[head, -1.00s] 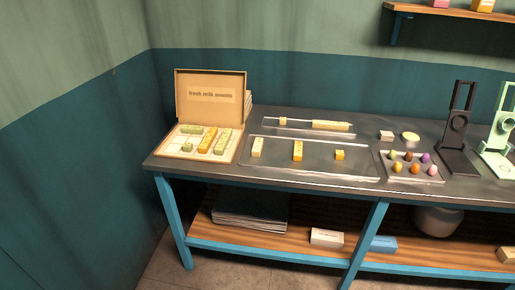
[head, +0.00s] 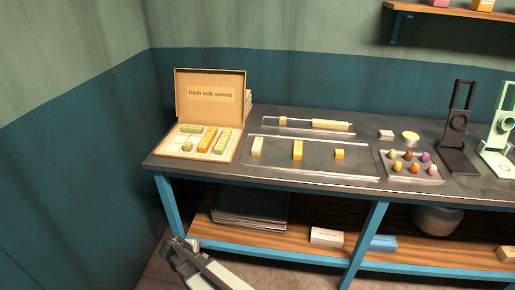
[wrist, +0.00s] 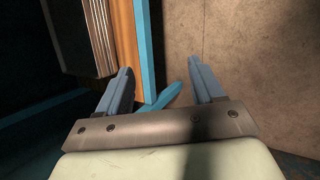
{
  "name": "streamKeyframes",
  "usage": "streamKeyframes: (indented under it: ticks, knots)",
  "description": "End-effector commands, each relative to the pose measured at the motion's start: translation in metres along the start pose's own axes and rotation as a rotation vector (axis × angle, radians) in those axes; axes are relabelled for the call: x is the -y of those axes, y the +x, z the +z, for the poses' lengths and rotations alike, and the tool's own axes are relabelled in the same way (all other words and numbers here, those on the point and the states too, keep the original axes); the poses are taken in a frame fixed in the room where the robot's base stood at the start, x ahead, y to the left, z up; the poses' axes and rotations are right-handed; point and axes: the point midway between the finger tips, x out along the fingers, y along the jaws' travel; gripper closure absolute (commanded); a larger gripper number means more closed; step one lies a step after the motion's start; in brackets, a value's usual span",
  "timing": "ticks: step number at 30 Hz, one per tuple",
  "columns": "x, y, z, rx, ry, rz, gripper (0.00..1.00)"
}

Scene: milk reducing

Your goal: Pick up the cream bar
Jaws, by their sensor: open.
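A pale cream bar (head: 257,147) lies at the left end of the clear front tray (head: 318,171) on the bench.
An open box labelled "fresh milk sweets" (head: 210,92) holds green and orange pieces at the bench's left end. A narrow back tray (head: 300,131) holds a small piece and a long bar. A tray of coloured balls (head: 413,176) is right. The blue bench leg (head: 173,222) is near my gripper.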

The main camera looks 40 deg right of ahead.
Motion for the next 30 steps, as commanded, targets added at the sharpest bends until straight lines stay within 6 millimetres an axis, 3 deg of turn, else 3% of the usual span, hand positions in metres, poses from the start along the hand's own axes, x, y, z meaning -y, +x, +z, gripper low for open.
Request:
streamKeyframes:
  ticks: [1, 8, 15, 24, 30]
  knots:
    - [-0.023, -0.012, -0.016, -0.017, -0.027, 0.051, 0.33]
    - [-0.115, -0.081, -0.068, -0.057, -0.166, 0.29, 0.33]
    - [-0.203, -0.174, -0.112, -0.063, -0.29, 0.537, 0.33]
    - [-0.29, -0.301, -0.145, -0.023, -0.402, 0.81, 0.33]
    - [-0.34, -0.377, -0.146, 0.016, -0.42, 0.941, 0.33]
